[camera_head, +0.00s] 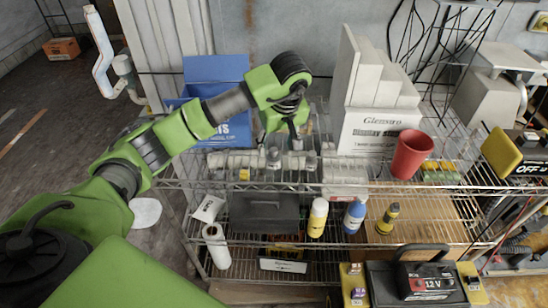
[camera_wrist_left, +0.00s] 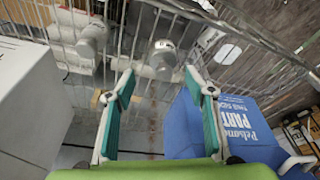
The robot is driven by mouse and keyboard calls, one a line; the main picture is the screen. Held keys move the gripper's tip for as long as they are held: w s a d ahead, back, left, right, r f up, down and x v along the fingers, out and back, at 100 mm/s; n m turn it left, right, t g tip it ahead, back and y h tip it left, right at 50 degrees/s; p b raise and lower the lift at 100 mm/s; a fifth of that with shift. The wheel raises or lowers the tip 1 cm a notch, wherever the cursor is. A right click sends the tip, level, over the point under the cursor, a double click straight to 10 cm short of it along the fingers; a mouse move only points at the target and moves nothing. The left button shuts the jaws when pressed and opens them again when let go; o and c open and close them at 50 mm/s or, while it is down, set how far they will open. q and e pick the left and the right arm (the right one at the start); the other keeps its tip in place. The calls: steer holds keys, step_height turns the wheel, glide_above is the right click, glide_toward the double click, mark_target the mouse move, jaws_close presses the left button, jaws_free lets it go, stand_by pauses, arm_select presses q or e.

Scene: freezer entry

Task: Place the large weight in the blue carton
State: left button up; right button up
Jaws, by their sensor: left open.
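The blue carton (camera_head: 216,72) stands open on the top wire shelf, left of centre in the head view. Its lettered blue side (camera_wrist_left: 185,128) shows at the right in the left wrist view. My left gripper (camera_head: 297,142) points down over the shelf, just right of the carton. In the left wrist view its two teal fingers (camera_wrist_left: 160,88) are apart with nothing held between them. Two pale grey weight-like pieces show beyond the fingers, one at upper left (camera_wrist_left: 92,40) and one near the middle (camera_wrist_left: 163,57). I cannot tell which is the large weight. My right gripper is not in view.
A white display carton (camera_head: 375,130) stands right of the gripper, with a red cup (camera_head: 411,154) beside it. Clear small items line the shelf's front. Bottles (camera_head: 318,217) and a grey box (camera_head: 264,212) occupy the shelf below.

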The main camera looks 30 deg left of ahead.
mark_target(274, 151)
arm_select(q)
steer(key=f, duration=0.1)
steer(key=a+f+p, duration=0.1)
steer(key=f, duration=0.1)
steer(key=shift+s+f+p, duration=0.1)
steer(key=shift+f+p, duration=0.05)
steer(key=shift+p, duration=0.15)
steer(key=shift+f, duration=0.45)
jaws_close()
steer(key=shift+w+r, duration=0.1)
steer(key=shift+w, duration=0.1)
steer(key=shift+r, duration=0.15)
